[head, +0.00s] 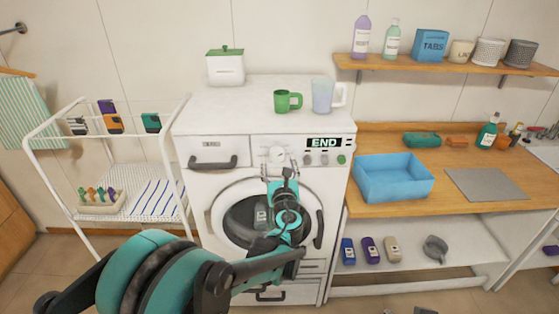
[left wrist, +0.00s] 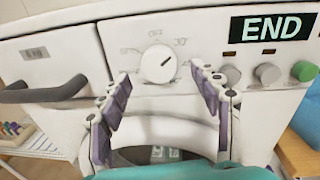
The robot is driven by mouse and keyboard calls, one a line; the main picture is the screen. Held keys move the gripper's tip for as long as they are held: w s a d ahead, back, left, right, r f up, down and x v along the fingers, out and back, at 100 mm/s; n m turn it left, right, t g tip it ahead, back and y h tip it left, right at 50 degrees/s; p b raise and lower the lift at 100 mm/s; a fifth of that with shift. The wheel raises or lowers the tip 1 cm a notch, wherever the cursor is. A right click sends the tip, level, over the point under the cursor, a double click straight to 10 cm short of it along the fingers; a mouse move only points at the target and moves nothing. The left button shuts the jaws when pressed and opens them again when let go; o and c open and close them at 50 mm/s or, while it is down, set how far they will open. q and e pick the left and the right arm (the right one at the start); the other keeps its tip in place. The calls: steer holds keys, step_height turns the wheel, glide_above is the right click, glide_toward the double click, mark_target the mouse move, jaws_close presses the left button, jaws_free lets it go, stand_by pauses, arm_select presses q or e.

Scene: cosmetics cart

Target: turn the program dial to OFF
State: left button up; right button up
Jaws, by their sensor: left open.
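The program dial (head: 277,154) is a round white knob on the washing machine's (head: 185,150) front panel. In the left wrist view the dial (left wrist: 158,64) shows a dark pointer mark aimed up and right, toward a label that looks like 30°. A label that looks like OFF (left wrist: 156,32) is above the knob. My left gripper (head: 279,164) is open and empty in front of the panel. In the left wrist view its fingers are to the left and right of the dial, with visible gaps. Contact with the panel cannot be told.
A display (head: 324,142) reads END, right of the dial, above small buttons (left wrist: 267,73) and a green one (left wrist: 303,71). A drawer handle (head: 213,162) sticks out at left. A green mug (head: 287,101) and a pale cup (head: 322,96) stand on the machine's top.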

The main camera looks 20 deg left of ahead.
mark_target(277, 157)
arm_select(q)
steer(key=shift+x, duration=1.65)
steer(key=c, duration=1.2)
steer(key=shift+n, duration=0.4)
steer(key=n, duration=0.4)
steer(key=shift+a+r, duration=0.1)
steer(key=shift+n+g+h+p, duration=0.3)
steer(key=shift+n, duration=2)
